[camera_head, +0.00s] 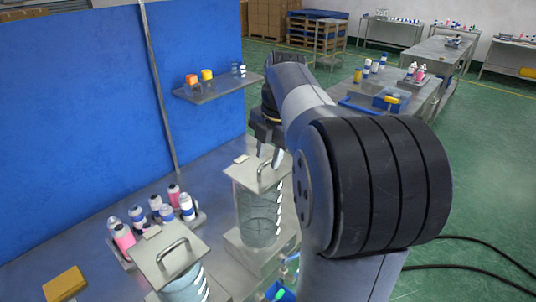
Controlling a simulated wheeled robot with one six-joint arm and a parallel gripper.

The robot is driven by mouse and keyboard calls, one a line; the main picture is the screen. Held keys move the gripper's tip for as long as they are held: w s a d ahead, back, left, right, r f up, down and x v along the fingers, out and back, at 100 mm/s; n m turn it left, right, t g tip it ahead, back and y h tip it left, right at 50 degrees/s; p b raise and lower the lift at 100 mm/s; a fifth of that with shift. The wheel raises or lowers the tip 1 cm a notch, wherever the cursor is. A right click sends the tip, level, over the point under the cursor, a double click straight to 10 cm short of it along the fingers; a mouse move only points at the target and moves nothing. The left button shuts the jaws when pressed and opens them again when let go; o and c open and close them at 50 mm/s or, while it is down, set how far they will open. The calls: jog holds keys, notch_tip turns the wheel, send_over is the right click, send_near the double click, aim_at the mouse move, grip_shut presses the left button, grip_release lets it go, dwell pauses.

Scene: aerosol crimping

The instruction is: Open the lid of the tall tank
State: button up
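The tall tank (259,219) is a clear cylinder standing on a grey block right of the picture's centre-left. A flat square metal lid (246,178) with a bar handle (261,173) sits on its top. My gripper (269,155) points down just over this lid, at the handle. Its two fingers look apart, with a gap between them. The fingertips overlap the handle in the picture, and I cannot tell whether they touch it. My arm hides the right side of the lid and tank.
A second tank (185,288) with a handled square lid (160,268) stands at front left. A tray of several bottles (155,212) lies behind it. A yellow block (64,284) lies at far left. A blue wall panel (75,110) with a shelf (215,90) stands behind.

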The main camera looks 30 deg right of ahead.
jog(key=shift+f, duration=0.3)
jog(key=shift+c, duration=0.5)
grip_shut()
